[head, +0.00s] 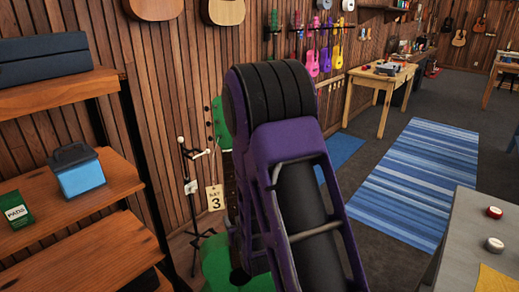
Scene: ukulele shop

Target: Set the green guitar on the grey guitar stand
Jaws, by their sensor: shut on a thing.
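The green guitar stands roughly upright behind my purple and black arm, with its headstock (217,122) showing above and part of its green body (217,268) below. My arm hides much of its neck and body. The guitar stand (191,195), thin and dark with a pale top, is just left of the guitar by the wood wall. A tag marked 3 (215,198) hangs between them. I cannot tell whether the guitar touches the stand. My gripper is hidden behind my arm, so its hold on the guitar does not show.
Wooden shelves (75,205) at the left hold a blue box (80,175) and a green pack (15,208). A grey table (475,235) is at the right. A blue striped rug (415,180) lies on open floor. Colourful ukuleles (325,60) hang on the wall.

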